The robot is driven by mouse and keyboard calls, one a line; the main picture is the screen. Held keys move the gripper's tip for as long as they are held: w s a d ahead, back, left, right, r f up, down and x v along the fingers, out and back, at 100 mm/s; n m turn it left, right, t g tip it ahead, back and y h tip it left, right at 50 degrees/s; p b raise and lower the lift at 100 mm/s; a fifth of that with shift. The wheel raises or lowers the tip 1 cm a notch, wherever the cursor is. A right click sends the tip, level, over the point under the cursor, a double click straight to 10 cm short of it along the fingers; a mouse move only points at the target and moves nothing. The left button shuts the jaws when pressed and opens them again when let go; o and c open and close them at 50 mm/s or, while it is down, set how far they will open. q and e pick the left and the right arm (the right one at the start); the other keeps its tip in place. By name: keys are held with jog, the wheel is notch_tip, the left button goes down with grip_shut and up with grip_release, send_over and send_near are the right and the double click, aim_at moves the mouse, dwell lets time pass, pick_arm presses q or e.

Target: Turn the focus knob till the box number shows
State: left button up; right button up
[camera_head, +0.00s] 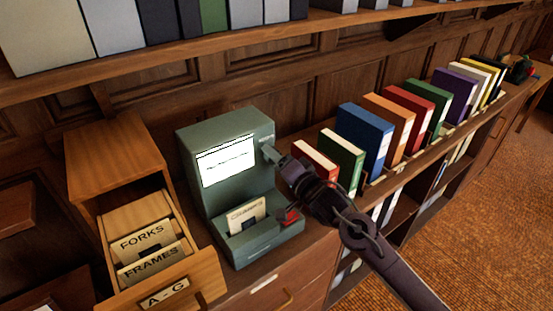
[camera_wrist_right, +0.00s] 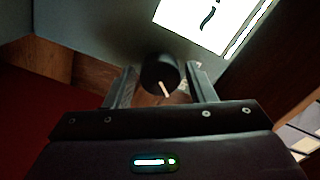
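The grey-green reader (camera_head: 228,137) stands on the counter in the head view. Its lit screen (camera_head: 226,161) shows a blurred, unreadable line of text. A label card (camera_head: 245,215) sits in its lower tray. The black focus knob (camera_wrist_right: 158,74), with a white pointer mark, is on the reader's face in the right wrist view. My right gripper (camera_wrist_right: 162,86) is open, with one finger on each side of the knob and narrow gaps showing. My left gripper is not in view.
An open wooden card drawer (camera_head: 164,292) labelled A-G, with cards FORKS and FRAMES, is left of the reader. Coloured binders (camera_head: 365,137) stand in a row to the right, near my right arm. A shelf (camera_head: 180,57) with binders runs above.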

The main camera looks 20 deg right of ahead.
jog(key=c, duration=0.7)
jog(key=m+p, duration=0.3)
jog(key=shift+p, duration=0.35)
jog(key=o, duration=1)
jog(key=shift+p+v, duration=2.6)
jog(key=shift+v, duration=1.95)
